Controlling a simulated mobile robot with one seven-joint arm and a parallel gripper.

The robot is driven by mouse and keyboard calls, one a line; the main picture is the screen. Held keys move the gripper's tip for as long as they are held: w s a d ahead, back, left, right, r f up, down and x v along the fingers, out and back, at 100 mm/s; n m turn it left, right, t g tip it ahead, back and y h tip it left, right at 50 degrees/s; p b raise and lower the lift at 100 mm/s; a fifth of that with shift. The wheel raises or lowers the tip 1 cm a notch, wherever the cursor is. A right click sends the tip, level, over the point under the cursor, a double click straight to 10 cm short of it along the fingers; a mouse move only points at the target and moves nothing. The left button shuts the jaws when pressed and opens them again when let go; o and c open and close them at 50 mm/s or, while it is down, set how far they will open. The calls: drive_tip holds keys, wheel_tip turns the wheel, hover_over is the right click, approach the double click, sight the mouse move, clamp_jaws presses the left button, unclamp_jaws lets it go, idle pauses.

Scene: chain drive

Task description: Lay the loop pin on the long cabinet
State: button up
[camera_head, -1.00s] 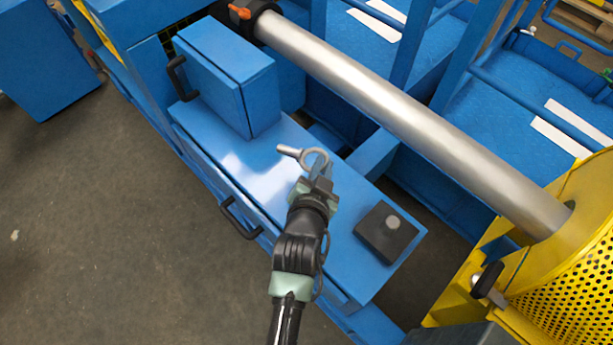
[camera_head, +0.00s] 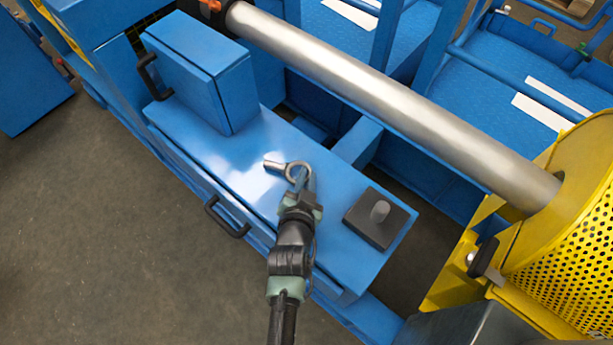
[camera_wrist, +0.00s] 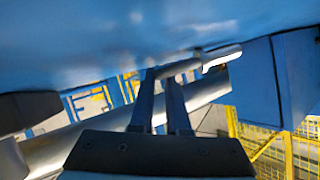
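The loop pin (camera_head: 273,162) is a grey metal pin with a round ring at one end. My gripper (camera_head: 300,182) is shut on its ring end, and the shank points left in the head view. The long cabinet (camera_head: 240,165) is blue with a flat, glossy top, and the pin is over the middle of that top. In the wrist view the pin (camera_wrist: 218,56) lies across the fingertips (camera_wrist: 163,82), close to the blue surface (camera_wrist: 90,40). I cannot tell whether the pin touches it.
A blue box (camera_head: 200,75) stands on the cabinet's left part. A black block with a grey peg (camera_head: 375,225) sits on its right end. A thick steel roller (camera_head: 390,100) runs behind, into a yellow perforated guard (camera_head: 570,240). Bare top lies left of the pin.

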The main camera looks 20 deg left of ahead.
drive_tip(key=o, duration=0.4)
drive_tip(key=shift+o, duration=0.2)
drive_tip(key=shift+r, duration=0.1)
drive_tip(key=p+v, duration=0.2)
drive_tip(key=v, duration=1)
